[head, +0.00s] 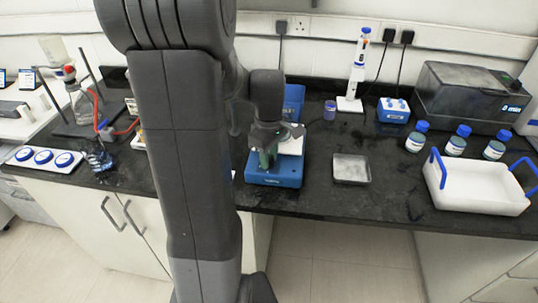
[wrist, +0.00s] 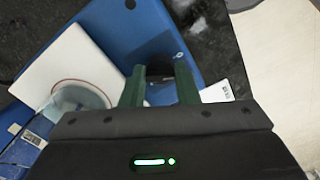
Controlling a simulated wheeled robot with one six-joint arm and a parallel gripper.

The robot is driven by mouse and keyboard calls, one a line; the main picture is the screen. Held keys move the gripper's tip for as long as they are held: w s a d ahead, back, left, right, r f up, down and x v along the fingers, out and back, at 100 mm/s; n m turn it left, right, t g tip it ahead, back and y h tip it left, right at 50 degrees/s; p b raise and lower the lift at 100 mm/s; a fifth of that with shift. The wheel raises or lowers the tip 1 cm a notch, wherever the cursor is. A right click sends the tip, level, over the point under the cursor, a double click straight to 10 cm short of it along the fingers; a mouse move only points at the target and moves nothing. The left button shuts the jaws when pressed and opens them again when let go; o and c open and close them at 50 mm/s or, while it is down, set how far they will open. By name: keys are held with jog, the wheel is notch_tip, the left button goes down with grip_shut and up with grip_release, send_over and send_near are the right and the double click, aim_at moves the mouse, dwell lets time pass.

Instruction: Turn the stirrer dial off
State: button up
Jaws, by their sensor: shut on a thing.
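The stirrer (head: 275,180) is a low blue box with a white top plate, standing near the front edge of the black bench. In the wrist view its blue body (wrist: 145,35) and white plate (wrist: 65,65) show, with a round clear vessel (wrist: 82,96) on the plate. My gripper (head: 266,160) points down at the front of the stirrer. In the wrist view its two green fingers (wrist: 160,75) stand a little apart, shut on the dial.
A grey square tray (head: 351,169) lies right of the stirrer. Further right are blue-capped bottles (head: 415,139) and a white tray with blue handles (head: 478,192). Another blue device (head: 294,98) stands behind. A flask stand with red tubing (head: 82,105) is at left.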

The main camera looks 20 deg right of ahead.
jog(key=n, duration=0.5)
jog(key=shift+r, duration=0.1)
jog(key=shift+n, duration=0.3)
dwell(0.4)
jog(key=o, duration=0.7)
notch_tip(320, 180, up, 14)
jog(key=shift+f, duration=0.25)
